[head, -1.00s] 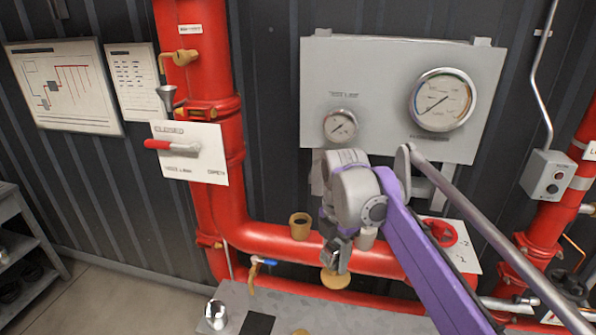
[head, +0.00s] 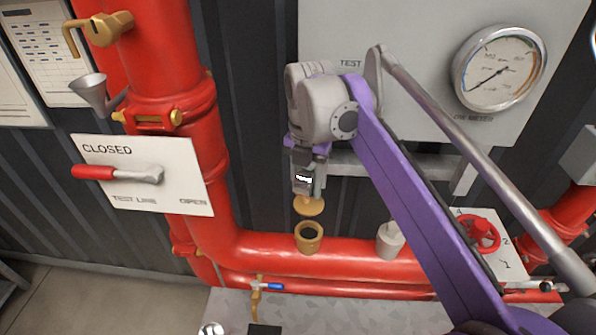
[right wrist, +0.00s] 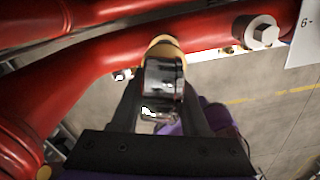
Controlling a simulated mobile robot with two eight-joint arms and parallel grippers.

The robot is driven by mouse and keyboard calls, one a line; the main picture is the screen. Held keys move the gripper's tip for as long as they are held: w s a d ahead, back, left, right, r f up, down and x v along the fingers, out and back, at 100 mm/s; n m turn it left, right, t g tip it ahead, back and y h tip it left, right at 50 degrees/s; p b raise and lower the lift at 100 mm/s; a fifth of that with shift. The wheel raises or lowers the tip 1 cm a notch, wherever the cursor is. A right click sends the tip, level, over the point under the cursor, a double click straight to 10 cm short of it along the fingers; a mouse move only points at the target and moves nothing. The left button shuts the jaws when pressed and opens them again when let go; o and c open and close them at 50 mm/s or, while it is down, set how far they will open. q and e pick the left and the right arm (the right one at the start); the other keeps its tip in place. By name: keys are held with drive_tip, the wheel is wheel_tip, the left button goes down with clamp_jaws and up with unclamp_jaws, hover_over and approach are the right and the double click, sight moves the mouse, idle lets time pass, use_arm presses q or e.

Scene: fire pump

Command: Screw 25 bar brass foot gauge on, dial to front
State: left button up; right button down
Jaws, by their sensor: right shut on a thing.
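My right gripper (head: 308,182) is shut on the gauge, whose round brass foot (head: 309,206) shows below the fingers. The foot hangs just above the open brass socket (head: 309,238) on the red pipe, with a small gap between them in the head view. In the right wrist view, the gauge's shiny dark body (right wrist: 163,78) sits between the fingers, with brass behind it; I cannot tell whether that is foot or socket. Fingers hide much of the gauge, and I cannot tell which way its dial faces. My left gripper is not in view.
A grey fitting (head: 390,240) and a red handwheel (head: 480,234) are right of the socket. A large gauge (head: 500,68) is on the panel. A red-handled lever (head: 118,173) is at left. A grey bench (head: 370,312) lies below, with a shiny item (head: 211,328).

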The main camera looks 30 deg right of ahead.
sight(308, 204)
drive_tip(key=shift+s+f, duration=0.4)
drive_tip(key=shift+f+b, duration=0.3)
drive_tip(key=shift+b, duration=0.1)
wheel_tip(308, 204, down, 3)
drive_tip(key=shift+w+r+b, duration=0.1)
drive_tip(key=shift+r+b, duration=0.1)
drive_tip(key=shift+b, duration=0.5)
drive_tip(key=shift+f+b, duration=0.45)
drive_tip(key=shift+f, duration=1)
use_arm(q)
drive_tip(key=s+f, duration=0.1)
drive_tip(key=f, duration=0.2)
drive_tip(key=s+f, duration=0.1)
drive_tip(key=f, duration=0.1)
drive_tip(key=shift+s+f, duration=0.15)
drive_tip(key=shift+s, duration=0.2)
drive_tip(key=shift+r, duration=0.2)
use_arm(e)
drive_tip(key=shift+f, duration=0.15)
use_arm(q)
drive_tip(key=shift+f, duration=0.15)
use_arm(e)
drive_tip(key=shift+f, duration=0.75)
